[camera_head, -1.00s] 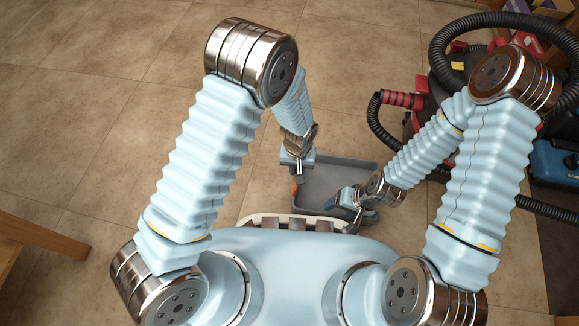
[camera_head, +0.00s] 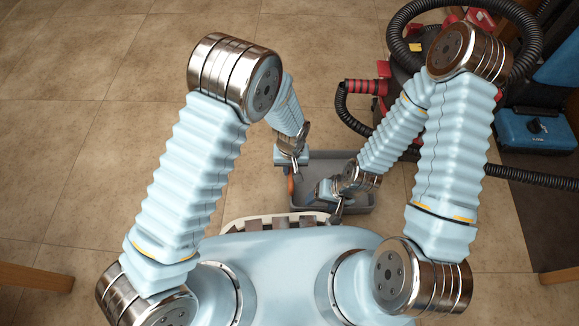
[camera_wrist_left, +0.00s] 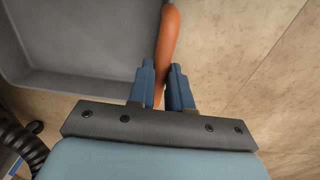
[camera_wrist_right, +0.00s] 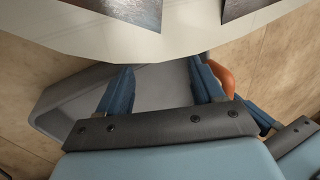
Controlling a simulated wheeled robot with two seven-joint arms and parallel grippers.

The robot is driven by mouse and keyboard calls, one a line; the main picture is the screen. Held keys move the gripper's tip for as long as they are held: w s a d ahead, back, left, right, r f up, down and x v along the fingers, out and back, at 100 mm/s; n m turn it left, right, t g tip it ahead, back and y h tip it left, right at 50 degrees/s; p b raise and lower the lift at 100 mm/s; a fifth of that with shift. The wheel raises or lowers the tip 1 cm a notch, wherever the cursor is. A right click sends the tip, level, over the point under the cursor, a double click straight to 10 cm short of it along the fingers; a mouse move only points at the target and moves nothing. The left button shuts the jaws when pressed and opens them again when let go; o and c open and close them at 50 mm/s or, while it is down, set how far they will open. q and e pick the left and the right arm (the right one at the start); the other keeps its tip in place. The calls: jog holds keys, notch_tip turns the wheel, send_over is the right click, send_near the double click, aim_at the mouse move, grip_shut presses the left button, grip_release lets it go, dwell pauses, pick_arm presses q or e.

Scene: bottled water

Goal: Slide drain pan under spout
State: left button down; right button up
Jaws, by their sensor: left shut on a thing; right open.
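The drain pan is a shallow grey tray (camera_head: 357,202) on the floor just in front of my base, with an orange handle (camera_head: 291,187) at its left side. My left gripper (camera_head: 296,176) is shut on the orange handle, which runs between its fingers in the left wrist view (camera_wrist_left: 166,60). My right gripper (camera_head: 337,214) is open over the near right part of the pan. In the right wrist view the grey pan (camera_wrist_right: 75,108) shows beyond and between its spread fingers. My right arm hides part of the pan. I cannot make out a spout.
A red and black vacuum cleaner (camera_head: 384,88) with a black hose (camera_head: 347,122) stands at the back right. A blue case (camera_head: 535,132) lies right of it. Wooden legs show at the lower left (camera_head: 35,277) and right (camera_head: 560,274). The tiled floor at left is clear.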

pick_arm(q)
jog(key=c, duration=1)
grip_release()
pick_arm(e)
notch_tip(320, 180, up, 4)
jog(key=p, duration=0.3)
jog(key=shift+f+p, duration=0.15)
jog(key=shift+p, duration=0.15)
pick_arm(q)
notch_tip(320, 180, up, 14)
jog(key=shift+f, duration=0.1)
